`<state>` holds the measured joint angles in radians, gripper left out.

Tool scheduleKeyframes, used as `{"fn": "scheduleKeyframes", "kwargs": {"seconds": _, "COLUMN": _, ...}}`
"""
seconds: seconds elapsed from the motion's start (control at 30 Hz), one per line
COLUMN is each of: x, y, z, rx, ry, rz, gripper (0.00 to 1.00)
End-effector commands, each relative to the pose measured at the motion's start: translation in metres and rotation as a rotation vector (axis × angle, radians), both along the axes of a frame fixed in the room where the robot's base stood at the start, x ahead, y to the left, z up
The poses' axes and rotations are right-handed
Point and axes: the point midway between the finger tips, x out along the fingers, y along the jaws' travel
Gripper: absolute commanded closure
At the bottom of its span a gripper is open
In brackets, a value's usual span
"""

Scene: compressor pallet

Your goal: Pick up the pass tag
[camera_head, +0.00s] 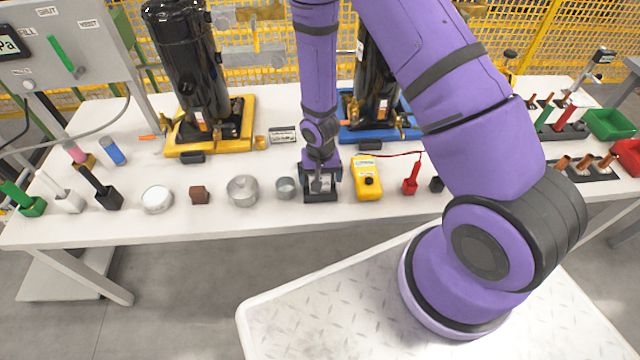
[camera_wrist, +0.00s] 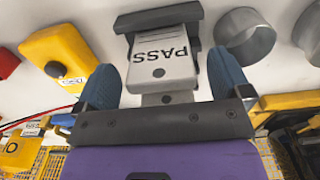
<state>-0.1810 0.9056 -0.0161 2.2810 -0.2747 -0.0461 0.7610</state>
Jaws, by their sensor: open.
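The pass tag (camera_wrist: 160,52) is a pale grey-white plate with the word PASS upside down and a small dark hole. In the wrist view it stands in a dark holder (camera_wrist: 158,18). My gripper (camera_wrist: 168,75) is open, with one blue finger on each side of the tag. A gap shows on both sides, so the fingers look apart from it. In the head view my gripper (camera_head: 321,180) points down at the table near its front edge and hides most of the tag and holder.
On the white table (camera_head: 275,228), a metal cup (camera_head: 285,188) stands close left of my gripper and a yellow meter (camera_head: 368,182) close right. A red probe (camera_head: 411,180) is farther right. Behind stand black compressors on a yellow base (camera_head: 182,150) and a blue base (camera_head: 352,134).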

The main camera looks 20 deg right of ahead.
Motion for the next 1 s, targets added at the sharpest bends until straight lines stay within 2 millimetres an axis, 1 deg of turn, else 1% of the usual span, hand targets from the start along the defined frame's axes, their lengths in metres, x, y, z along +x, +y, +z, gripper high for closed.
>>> {"fn": "scheduleKeyframes", "kwargs": {"seconds": 0.03, "x": -0.0004, "y": 0.0002, "z": -0.0062, "rx": 0.000, "ry": 0.002, "rz": 0.002, "gripper": 0.04}}
{"fn": "scheduleKeyframes", "kwargs": {"seconds": 0.17, "x": 0.0002, "y": 0.0004, "z": -0.0143, "rx": 0.000, "ry": 0.000, "rz": 0.002, "gripper": 0.04}}
{"fn": "scheduleKeyframes", "kwargs": {"seconds": 0.43, "x": 0.0003, "y": 0.0005, "z": -0.0158, "rx": 0.001, "ry": -0.001, "rz": 0.002, "gripper": 0.04}}
{"fn": "scheduleKeyframes", "kwargs": {"seconds": 0.47, "x": 0.0004, "y": 0.0005, "z": -0.0158, "rx": 0.001, "ry": -0.001, "rz": 0.002, "gripper": 0.09}}
{"fn": "scheduleKeyframes", "kwargs": {"seconds": 0.5, "x": 0.0003, "y": 0.0005, "z": -0.0158, "rx": 0.001, "ry": -0.001, "rz": 0.002, "gripper": 0.18}}
{"fn": "scheduleKeyframes", "kwargs": {"seconds": 0.67, "x": 0.0003, "y": 0.0005, "z": -0.0157, "rx": 0.000, "ry": -0.001, "rz": 0.002, "gripper": 0.55}}
{"fn": "scheduleKeyframes", "kwargs": {"seconds": 0.7, "x": 0.0003, "y": 0.0005, "z": -0.0157, "rx": 0.000, "ry": 0.000, "rz": 0.001, "gripper": 0.57}}
{"fn": "scheduleKeyframes", "kwargs": {"seconds": 1.0, "x": 0.0006, "y": 0.0005, "z": -0.0148, "rx": 0.001, "ry": -0.001, "rz": 0.001, "gripper": 0.57}}
